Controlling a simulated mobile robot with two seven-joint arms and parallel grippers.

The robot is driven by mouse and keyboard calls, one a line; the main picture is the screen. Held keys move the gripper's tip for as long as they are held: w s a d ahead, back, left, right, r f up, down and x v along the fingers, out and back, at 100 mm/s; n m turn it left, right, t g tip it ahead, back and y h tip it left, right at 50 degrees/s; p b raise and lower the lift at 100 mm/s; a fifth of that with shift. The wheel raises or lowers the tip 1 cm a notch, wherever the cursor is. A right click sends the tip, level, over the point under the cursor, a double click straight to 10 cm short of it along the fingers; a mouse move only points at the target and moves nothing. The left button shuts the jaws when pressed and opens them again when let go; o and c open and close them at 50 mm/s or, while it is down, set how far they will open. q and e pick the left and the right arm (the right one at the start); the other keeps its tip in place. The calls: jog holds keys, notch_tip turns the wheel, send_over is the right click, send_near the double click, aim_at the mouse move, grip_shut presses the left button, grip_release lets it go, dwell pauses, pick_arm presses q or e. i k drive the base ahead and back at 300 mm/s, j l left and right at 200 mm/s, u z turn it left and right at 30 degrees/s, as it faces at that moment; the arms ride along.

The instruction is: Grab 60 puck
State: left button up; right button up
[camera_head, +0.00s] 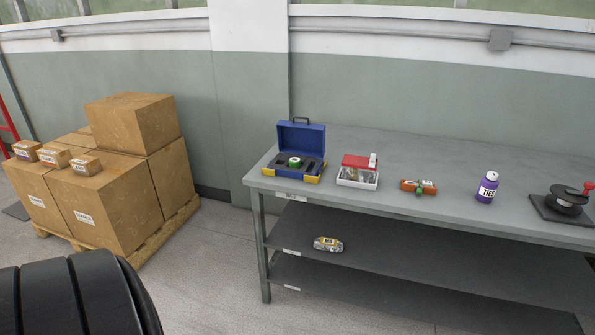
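A small green puck-like piece with a pale top (295,162) sits in the dark insert of an open blue case (302,138) with yellow corners. The case stands at the left end of the grey table, its lid raised at the back. Any number on the puck is too small to read, so I cannot tell whether it is the 60 puck. Neither of my grippers is in view.
The grey table (450,207) also holds a white box with a red lid (358,178), an orange item with a green band (419,187), a purple TIES bottle (487,188) and a black device (565,202). A wrapped bundle (328,244) lies on the shelf below. Cartons (115,208) stand left.

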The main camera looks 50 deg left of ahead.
aim_at(295, 162)
jog(key=u, duration=1.3)
